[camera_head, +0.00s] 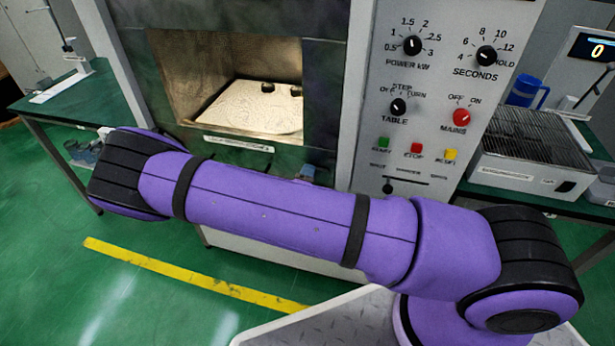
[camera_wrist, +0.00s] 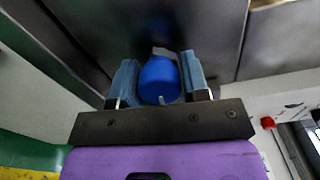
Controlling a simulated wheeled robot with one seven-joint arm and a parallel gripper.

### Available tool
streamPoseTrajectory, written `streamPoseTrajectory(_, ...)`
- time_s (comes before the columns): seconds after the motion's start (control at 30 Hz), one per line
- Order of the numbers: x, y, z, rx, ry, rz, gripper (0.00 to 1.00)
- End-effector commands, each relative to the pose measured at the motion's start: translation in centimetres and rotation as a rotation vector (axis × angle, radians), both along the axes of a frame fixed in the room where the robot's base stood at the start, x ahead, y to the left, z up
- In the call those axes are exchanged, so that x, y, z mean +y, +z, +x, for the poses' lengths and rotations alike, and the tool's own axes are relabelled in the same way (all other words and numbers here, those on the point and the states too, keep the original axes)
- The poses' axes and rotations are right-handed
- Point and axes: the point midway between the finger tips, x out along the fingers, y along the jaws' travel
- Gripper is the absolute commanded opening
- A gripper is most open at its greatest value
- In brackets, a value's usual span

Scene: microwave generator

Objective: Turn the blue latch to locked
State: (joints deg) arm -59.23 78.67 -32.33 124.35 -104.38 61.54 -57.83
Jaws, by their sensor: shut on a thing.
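The blue latch (camera_wrist: 159,79) shows in the wrist view as a rounded blue knob in front of a dark metal panel. My gripper (camera_wrist: 158,78) has its two blue-grey fingers on either side of the knob and is shut on it. A small grey piece shows just beyond the knob, partly hidden by it. The latch's markings are not visible, so its turned position cannot be told. In the head view, my purple arm crosses in front of the microwave generator (camera_head: 325,100) and hides most of the latch area and my gripper.
The generator's open chamber (camera_head: 240,75) holds a pale slab (camera_head: 252,104). A control panel (camera_head: 440,90) with black knobs and a red mains knob (camera_head: 461,116) is at its right. Green tables stand at both sides. A yellow line (camera_head: 190,275) crosses the green floor.

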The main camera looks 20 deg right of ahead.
Motion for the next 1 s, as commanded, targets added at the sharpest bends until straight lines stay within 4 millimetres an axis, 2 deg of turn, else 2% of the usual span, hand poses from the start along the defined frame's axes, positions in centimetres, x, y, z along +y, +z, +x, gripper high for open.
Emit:
streamPoseTrajectory(0.5, 0.15, -0.36, -0.11, 0.261, 0.003, -0.349, 0.18)
streamPoseTrajectory(1.0, 0.09, -0.40, -0.17, 0.360, 0.002, -0.485, 0.18)
